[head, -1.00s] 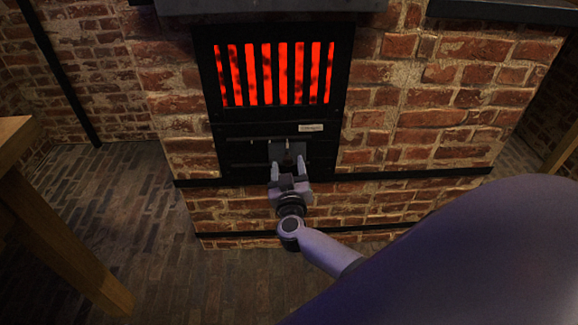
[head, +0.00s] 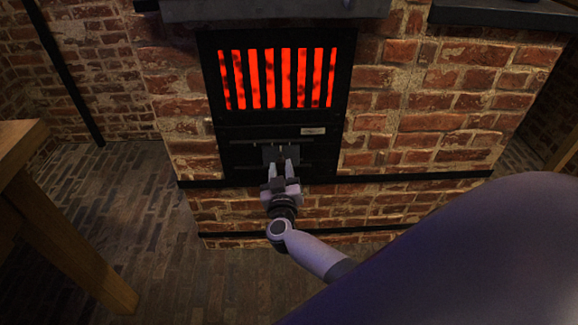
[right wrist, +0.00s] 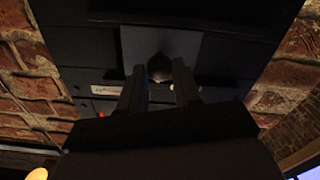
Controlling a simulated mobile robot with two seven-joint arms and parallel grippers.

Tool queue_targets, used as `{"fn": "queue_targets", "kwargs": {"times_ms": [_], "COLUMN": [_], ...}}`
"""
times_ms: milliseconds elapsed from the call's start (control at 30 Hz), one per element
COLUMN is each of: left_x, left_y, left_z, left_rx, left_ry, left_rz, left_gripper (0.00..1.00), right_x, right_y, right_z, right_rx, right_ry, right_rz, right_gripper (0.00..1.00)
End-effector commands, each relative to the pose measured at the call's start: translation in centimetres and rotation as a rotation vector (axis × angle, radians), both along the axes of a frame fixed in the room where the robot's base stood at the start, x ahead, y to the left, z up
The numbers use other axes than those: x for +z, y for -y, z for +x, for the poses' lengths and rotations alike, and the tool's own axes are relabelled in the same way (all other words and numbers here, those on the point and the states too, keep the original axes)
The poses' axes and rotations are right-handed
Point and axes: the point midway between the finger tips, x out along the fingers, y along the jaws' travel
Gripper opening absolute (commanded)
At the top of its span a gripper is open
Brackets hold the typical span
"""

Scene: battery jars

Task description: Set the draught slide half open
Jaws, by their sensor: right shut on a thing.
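The draught slide (head: 270,154) is a dark grey plate on rails in the black stove front, below the glowing grate. It sits right of the middle of its rails in the head view. My right gripper (head: 285,168) is at the slide, its fingers shut on the slide's knob. In the right wrist view the dark round knob (right wrist: 159,68) shows between the two fingers, in front of the grey slide plate (right wrist: 190,45). The opening behind the plate is too dark to make out. My left gripper is not in view.
The red glowing grate (head: 277,78) is above the slide, with a small pale label (head: 313,131) between them. Brick wall (head: 400,125) surrounds the stove front. A wooden table (head: 20,150) stands at the left. The floor between is clear.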

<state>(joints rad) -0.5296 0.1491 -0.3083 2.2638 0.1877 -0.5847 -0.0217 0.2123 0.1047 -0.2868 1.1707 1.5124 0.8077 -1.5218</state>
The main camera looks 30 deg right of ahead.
Motion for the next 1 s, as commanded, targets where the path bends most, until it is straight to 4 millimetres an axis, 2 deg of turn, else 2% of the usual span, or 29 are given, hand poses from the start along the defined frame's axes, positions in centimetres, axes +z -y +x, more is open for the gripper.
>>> {"fn": "queue_targets", "kwargs": {"times_ms": [33, 233, 567, 600, 667, 700, 1000], "left_x": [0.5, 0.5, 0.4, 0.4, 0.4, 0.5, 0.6], "left_y": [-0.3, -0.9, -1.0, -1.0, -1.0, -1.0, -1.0], "left_z": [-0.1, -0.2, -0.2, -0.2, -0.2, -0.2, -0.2], "left_rx": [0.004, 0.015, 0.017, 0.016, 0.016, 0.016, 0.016], "left_ry": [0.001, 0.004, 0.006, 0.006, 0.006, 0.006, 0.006], "left_rz": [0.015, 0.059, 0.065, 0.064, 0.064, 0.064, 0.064], "left_gripper": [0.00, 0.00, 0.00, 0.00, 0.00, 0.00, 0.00], "right_x": [0.5, 0.3, 0.1, 0.1, 0.1, 0.1, 0.1], "right_y": [-0.2, -1.5, -1.8, -1.8, -1.8, -1.8, -2.0], "right_z": [0.4, 1.1, 1.2, 1.2, 1.1, 1.1, 0.9], "right_rx": [-0.006, 0.003, 0.007, 0.007, 0.007, 0.007, 0.008], "right_ry": [0.000, -0.002, -0.002, -0.002, -0.002, -0.002, -0.003], "right_rz": [0.003, 0.002, 0.003, 0.003, 0.003, 0.003, 0.003], "right_gripper": [0.00, 0.00, 0.00, 0.36, 0.55, 0.58, 0.58]}}
